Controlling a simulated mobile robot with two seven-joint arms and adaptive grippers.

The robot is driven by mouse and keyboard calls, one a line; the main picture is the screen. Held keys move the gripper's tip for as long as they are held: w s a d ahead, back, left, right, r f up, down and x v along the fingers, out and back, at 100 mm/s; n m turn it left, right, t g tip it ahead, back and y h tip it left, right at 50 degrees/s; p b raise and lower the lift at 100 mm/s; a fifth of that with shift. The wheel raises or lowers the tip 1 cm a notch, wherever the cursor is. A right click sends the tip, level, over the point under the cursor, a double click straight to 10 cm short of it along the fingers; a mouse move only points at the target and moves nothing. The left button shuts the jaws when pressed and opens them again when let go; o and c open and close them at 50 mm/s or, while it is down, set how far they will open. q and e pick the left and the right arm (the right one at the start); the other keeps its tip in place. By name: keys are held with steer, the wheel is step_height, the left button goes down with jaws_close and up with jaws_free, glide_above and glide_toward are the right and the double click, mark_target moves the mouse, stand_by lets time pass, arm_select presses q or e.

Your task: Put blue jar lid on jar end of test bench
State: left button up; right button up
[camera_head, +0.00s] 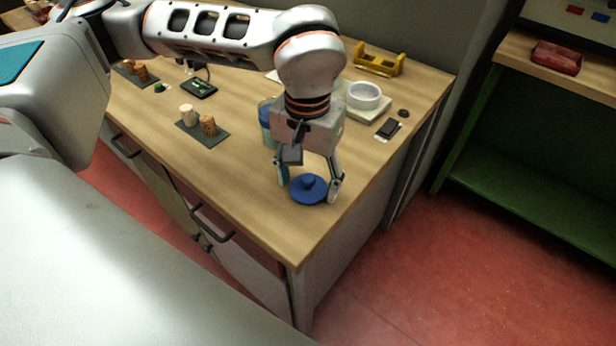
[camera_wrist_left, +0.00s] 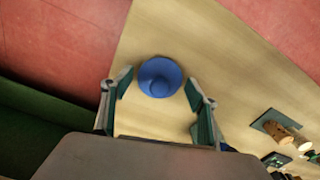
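The blue jar lid (camera_head: 309,191), a flat disc with a raised knob, lies on the wooden bench top near its front right corner. It also shows in the wrist view (camera_wrist_left: 160,76). My left gripper (camera_head: 309,184) points down over it, open, with one finger on each side of the lid. In the wrist view the fingertips (camera_wrist_left: 159,85) stand apart with slight gaps to the lid. A jar (camera_head: 265,118) with a blue upper part and a pale greenish lower part stands behind, partly hidden by my left wrist. My right gripper is not in view.
A dark mat (camera_head: 190,132) with corks stands left of the jar. Behind are a white bowl (camera_head: 364,95) on a scale, a yellow holder (camera_head: 379,62) and a dark flat item (camera_head: 388,127). The bench top left of the lid is clear; its edge is close on the right.

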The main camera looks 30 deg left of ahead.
mark_target(307, 179)
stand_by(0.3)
arm_select(q)
step_height(307, 179, up, 12)
steer(key=p, duration=0.1)
steer(key=shift+r+p, duration=0.2)
steer(key=shift+p, duration=0.15)
stand_by(0.6)
